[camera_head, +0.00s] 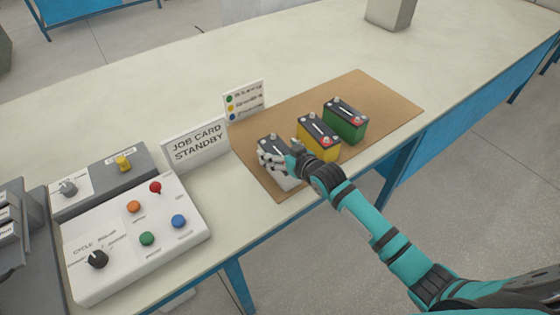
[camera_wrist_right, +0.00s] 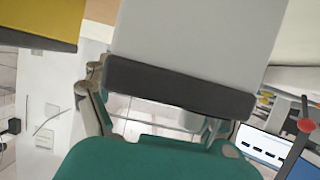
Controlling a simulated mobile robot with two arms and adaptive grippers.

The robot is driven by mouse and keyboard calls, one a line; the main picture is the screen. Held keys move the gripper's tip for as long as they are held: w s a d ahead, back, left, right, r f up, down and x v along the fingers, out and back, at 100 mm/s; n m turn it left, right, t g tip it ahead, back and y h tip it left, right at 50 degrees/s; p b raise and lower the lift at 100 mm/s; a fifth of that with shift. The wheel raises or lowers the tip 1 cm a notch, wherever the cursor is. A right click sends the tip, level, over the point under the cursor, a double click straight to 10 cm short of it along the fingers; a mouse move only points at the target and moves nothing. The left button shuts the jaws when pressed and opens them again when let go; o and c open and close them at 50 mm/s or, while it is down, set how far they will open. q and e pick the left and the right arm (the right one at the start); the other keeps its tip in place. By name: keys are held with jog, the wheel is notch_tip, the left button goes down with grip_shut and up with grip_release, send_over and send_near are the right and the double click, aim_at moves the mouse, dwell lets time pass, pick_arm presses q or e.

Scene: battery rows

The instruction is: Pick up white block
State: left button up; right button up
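The white block (camera_head: 287,183) is a battery shape with a dark top and stands at the near left end of a row on the brown mat (camera_head: 385,92). My right gripper (camera_head: 272,161) is at this block and covers part of it. In the right wrist view the block's pale side (camera_wrist_right: 200,35) and dark top band fill the upper middle, right at the gripper. A finger (camera_wrist_right: 92,105) shows beside the block's left edge; the fingertips are hidden. I cannot tell whether the fingers press on it. My left gripper is not in view.
A yellow block (camera_head: 318,137) stands close beside the white one, and a green block (camera_head: 345,120) stands beyond it. A job card sign (camera_head: 196,145) and a white button panel (camera_head: 135,240) are to the left. The table's far part is mostly clear.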

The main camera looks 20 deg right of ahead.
jog(key=c, duration=1.6)
jog(key=shift+w+r, duration=0.15)
jog(key=shift+r, duration=0.05)
jog(key=shift+r, duration=0.1)
